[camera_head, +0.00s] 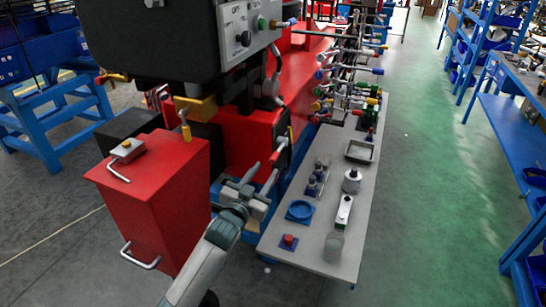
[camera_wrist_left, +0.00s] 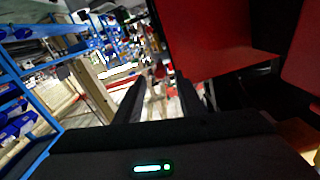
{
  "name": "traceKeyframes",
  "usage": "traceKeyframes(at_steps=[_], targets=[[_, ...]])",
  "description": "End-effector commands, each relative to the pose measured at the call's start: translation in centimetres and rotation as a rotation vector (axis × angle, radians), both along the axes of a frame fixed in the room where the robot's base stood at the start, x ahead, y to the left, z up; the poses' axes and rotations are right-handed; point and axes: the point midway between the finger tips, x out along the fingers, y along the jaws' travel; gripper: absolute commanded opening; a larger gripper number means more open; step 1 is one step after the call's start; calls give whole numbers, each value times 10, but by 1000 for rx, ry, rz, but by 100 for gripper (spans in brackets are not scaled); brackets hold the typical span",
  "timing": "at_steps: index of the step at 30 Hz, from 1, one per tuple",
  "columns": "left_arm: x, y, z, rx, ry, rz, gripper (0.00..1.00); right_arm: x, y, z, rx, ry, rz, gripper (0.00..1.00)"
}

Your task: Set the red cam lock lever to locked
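My left gripper (camera_head: 263,176) reaches up from the bottom of the head view, in front of the side of the red machine. Its two fingers are apart with nothing seen between them. The left wrist view shows the same open fingers (camera_wrist_left: 163,98), with a gap between the dark tips. A small red-ended lever (camera_head: 275,157) shows just beyond the fingertips on the machine's lower side. I cannot tell for certain that it is the cam lock lever or how it is set. The gripper looks close to it, and I cannot tell whether they touch. My right gripper is out of view.
A red cabinet (camera_head: 150,205) with metal handles stands left of my arm. A grey bench (camera_head: 325,220) to the right holds a blue ring (camera_head: 300,211), a red button box (camera_head: 288,241) and several small parts. Several coloured levers stick out behind it. The green floor (camera_head: 440,190) is clear.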

Motion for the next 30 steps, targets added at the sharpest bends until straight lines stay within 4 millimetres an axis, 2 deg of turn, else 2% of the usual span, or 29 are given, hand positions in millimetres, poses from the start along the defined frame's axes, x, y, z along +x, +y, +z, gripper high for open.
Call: traceKeyframes(at_steps=[6,15,21,30], targets=[[32,-11,3,-1,0,-1,36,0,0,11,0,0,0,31],[63,-21,1,-1,0,0,36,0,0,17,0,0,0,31],[70,-23,0,-1,0,-1,36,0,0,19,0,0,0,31],[70,-23,0,-1,0,-1,36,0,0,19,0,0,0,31]])
